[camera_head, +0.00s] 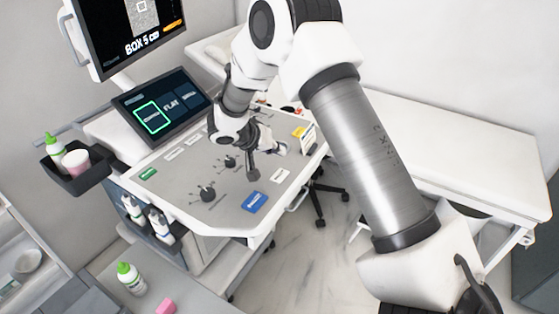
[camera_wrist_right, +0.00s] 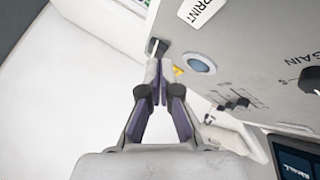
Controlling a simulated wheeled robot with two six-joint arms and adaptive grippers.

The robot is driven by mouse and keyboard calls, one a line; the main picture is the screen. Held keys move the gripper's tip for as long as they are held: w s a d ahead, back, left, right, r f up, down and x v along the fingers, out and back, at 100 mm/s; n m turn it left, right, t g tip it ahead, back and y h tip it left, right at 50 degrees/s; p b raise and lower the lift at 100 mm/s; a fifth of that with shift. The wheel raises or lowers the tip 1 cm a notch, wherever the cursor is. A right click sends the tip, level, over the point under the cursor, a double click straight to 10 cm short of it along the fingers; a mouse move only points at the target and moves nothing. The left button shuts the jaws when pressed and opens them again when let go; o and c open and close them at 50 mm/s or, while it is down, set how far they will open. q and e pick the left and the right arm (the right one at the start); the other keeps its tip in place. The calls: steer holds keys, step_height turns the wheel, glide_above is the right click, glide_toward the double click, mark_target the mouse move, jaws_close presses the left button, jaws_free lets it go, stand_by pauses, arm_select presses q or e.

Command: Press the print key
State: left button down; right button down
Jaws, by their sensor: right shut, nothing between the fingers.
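The white PRINT label (camera_wrist_right: 200,12) sits on the grey console panel (camera_wrist_right: 255,45) in the right wrist view. Below it are a round pale-blue button (camera_wrist_right: 197,62) and a dark slot-like part (camera_wrist_right: 157,47) with a light piece. I cannot tell which one is the print key. My right gripper (camera_wrist_right: 159,68) is shut and empty, its fingertips just below the dark part and left of the round button. Contact cannot be told. In the head view my right gripper (camera_head: 253,174) is over the right part of the console and hides some controls. My left gripper is out of view.
A side holder (camera_head: 82,178) is at left. A white couch (camera_head: 450,150) stands behind my arm.

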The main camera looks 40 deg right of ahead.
mark_target(286, 171)
step_height(286, 171, down, 5)
steer(key=shift+r+b, duration=0.1)
steer(key=shift+b, duration=1.1)
steer(key=shift+f+b, duration=0.45)
steer(key=shift+b, duration=0.05)
steer(key=shift+r, duration=0.1)
steer(key=shift+f+b, duration=0.45)
steer(key=shift+b, duration=0.2)
